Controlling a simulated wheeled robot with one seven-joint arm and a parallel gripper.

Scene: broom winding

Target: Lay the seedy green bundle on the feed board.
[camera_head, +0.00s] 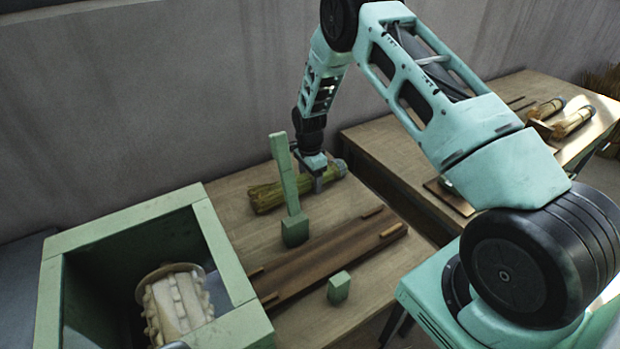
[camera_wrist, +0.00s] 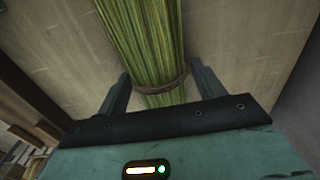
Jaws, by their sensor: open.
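The green bundle (camera_head: 268,197) lies on the wooden table behind the green post, its left end loose and straw-like, its right end a grey butt. My gripper (camera_head: 319,184) is over its right part, pointing down. In the wrist view the bundle (camera_wrist: 146,38) runs between the two fingers of my open gripper (camera_wrist: 160,84), with a tie band around it there. I cannot tell whether the fingers touch it. The feed board, which I take to be the long brown board (camera_head: 325,258) with small wooden strips, lies in front of the post.
A green post (camera_head: 284,175) on a block stands between bundle and board. A small green block (camera_head: 339,287) is at the board's near side. A green housing (camera_head: 225,255) with a pale toothed drum (camera_head: 178,305) is at left. Another table (camera_head: 395,150) at right holds more bundles (camera_head: 573,121).

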